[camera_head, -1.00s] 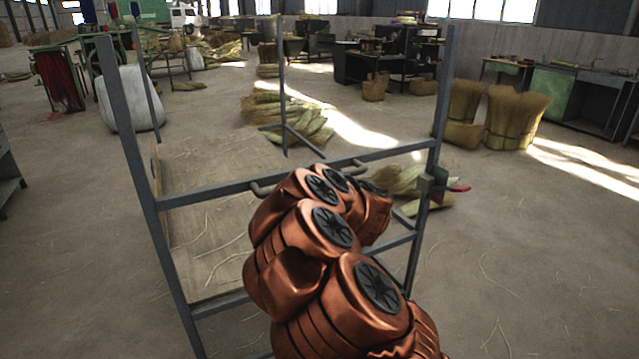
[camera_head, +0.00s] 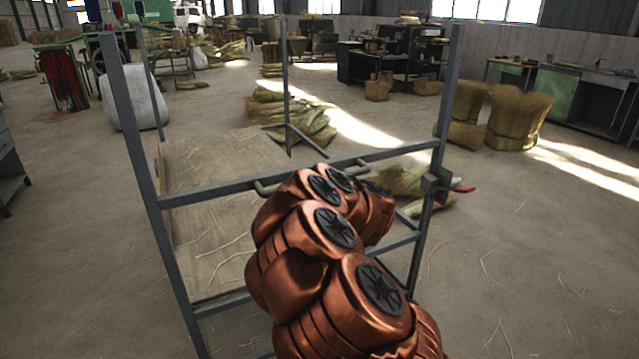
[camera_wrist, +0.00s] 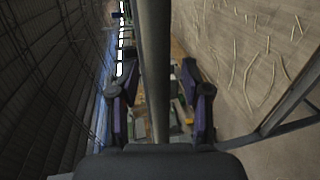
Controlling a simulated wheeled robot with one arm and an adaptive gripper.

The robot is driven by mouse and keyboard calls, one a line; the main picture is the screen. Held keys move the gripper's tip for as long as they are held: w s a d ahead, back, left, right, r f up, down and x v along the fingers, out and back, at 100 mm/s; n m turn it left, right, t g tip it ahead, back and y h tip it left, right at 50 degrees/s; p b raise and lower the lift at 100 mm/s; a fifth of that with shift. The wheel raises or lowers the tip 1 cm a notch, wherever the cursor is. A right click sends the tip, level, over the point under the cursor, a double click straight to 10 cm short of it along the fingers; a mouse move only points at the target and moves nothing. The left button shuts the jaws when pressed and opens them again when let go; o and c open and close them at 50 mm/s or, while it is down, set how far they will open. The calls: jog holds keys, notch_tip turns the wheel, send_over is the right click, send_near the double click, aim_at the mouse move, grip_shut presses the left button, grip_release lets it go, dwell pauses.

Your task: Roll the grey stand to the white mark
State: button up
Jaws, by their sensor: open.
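The grey stand (camera_head: 150,187) is an upright metal frame with tall posts, cross rails and a low wooden deck (camera_head: 215,215). It is directly in front of me in the head view. My copper-coloured arm reaches to its near rail, beside a short handle bar, and hides my gripper there. In the wrist view my gripper (camera_wrist: 157,75) is open, with one dark finger on each side of a grey bar (camera_wrist: 155,35) of the stand. I cannot tell whether the fingers touch the bar. I cannot make out a white mark on the floor; the bright patches look like sunlight.
Straw bundles (camera_head: 290,112) lie on the floor beyond the stand, and more straw (camera_head: 405,182) lies to its right. A white sack (camera_head: 135,98) stands behind left. Upright broom bundles (camera_head: 517,118) and workbenches are at the back right. The right foreground floor is mostly clear.

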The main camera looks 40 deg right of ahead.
jog(key=v, duration=1.2)
dwell(0.5)
jog(key=shift+r, duration=0.1)
dwell(0.7)
